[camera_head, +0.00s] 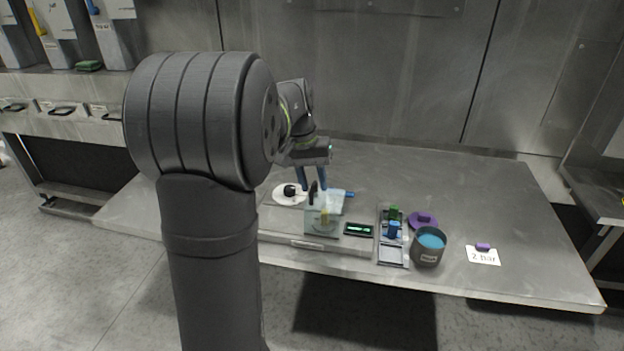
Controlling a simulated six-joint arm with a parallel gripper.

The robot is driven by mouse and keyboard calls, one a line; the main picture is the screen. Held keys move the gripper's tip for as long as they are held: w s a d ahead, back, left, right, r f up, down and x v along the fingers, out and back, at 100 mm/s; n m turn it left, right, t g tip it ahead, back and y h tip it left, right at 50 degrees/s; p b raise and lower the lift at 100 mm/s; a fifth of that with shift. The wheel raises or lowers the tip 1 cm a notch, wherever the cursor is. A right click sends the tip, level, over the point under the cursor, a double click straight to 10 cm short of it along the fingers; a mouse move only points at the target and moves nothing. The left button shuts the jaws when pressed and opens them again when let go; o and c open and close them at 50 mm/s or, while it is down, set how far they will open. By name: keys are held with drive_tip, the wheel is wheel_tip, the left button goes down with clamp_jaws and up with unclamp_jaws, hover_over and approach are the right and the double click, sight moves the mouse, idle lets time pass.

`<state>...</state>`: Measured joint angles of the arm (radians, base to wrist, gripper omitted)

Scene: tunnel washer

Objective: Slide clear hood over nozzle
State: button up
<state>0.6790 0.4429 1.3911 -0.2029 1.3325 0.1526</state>
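The clear hood (326,226) is a see-through box at the front middle of the steel table, with a dark upright handle (313,195) at its upper left. A small yellowish piece (324,215), possibly the nozzle, shows through it; I cannot tell whether it is inside or behind. My gripper (315,187) points down over the hood from behind, its two blue fingers apart. The dark handle appears between the fingertips in the picture, but contact is not clear. The fingertips are partly hidden by the hood and handle.
A white disc (280,198) with a black knob lies left of the hood. To the right are a green display (358,229), a tray (391,255) with green and blue pieces, a purple dish (431,226), a blue-filled tub (428,259) and a "2 bar" card (484,259).

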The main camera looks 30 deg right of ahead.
drive_tip(key=shift+r, duration=0.1)
wheel_tip(320, 180, up, 17)
drive_tip(key=w+a, duration=0.2)
drive_tip(key=shift+w+a, duration=0.2)
idle(0.4)
drive_tip(key=f, duration=0.5)
drive_tip(key=s+d+f, duration=0.1)
drive_tip(key=f, duration=0.5)
drive_tip(key=s+d+f, duration=0.1)
drive_tip(key=f, duration=0.5)
drive_tip(key=shift+s+d+f, duration=0.15)
